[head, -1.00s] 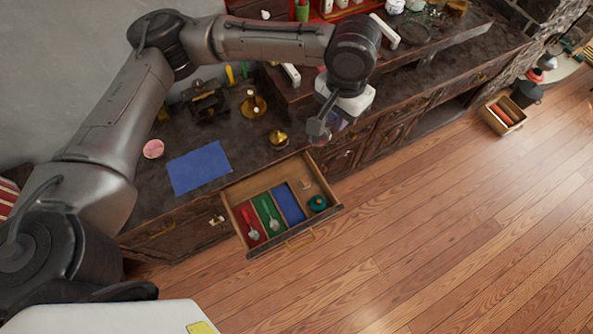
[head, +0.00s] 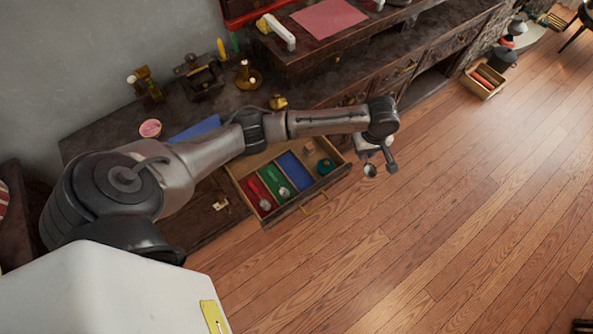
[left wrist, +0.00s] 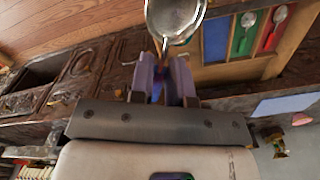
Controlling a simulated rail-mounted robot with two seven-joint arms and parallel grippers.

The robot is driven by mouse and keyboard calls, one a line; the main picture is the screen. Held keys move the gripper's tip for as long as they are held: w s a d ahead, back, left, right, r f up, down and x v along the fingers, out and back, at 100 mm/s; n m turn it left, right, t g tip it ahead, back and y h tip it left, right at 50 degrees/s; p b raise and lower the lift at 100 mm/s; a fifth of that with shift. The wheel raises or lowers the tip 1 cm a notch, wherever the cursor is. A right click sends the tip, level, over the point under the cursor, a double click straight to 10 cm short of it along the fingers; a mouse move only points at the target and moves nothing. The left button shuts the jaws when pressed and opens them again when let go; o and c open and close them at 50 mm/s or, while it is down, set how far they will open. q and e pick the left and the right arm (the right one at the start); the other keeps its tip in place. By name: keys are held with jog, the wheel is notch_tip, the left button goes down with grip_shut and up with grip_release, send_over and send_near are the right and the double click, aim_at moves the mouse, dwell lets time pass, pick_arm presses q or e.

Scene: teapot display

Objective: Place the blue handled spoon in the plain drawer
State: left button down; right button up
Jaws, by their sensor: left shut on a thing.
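My left gripper (head: 369,154) is shut on the blue handled spoon (head: 370,171), right of the open drawer (head: 283,219) in the head view. In the left wrist view the spoon's metal bowl (left wrist: 175,16) sticks out beyond the fingers (left wrist: 166,72), and its blue handle is mostly hidden between them. The drawer has a red compartment (head: 255,196) and a green compartment (head: 271,176), each holding a spoon, an empty blue compartment (head: 294,170), and a plain wood compartment at the right. A teal round thing (head: 325,167) lies in the plain compartment. My right gripper is not in view.
The dark counter (head: 300,93) runs behind the drawer, with a blue mat (head: 198,129), a brass pot (head: 278,102) and a candle holder (head: 247,78). A wooden box (head: 482,82) stands far right on the floor. The floor right of the drawer is clear.

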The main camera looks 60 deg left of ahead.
pick_arm(q)
jog(key=s+a+f+n+b, duration=0.1)
jog(key=s+a+f+n, duration=0.25)
jog(key=f, duration=0.35)
jog(key=s+a+f+n+b, duration=0.1)
jog(key=s+a+f+n, duration=0.2)
jog(key=f, duration=0.4)
jog(key=m+b, duration=0.1)
jog(key=b, duration=0.3)
send_over(294, 171)
notch_tip(294, 171, down, 7)
jog(key=shift+d+r, duration=0.15)
jog(key=shift+f+b, duration=1.1)
jog(key=shift+f, duration=0.95)
jog(key=c, duration=1.1)
grip_release()
jog(key=shift+f, duration=0.1)
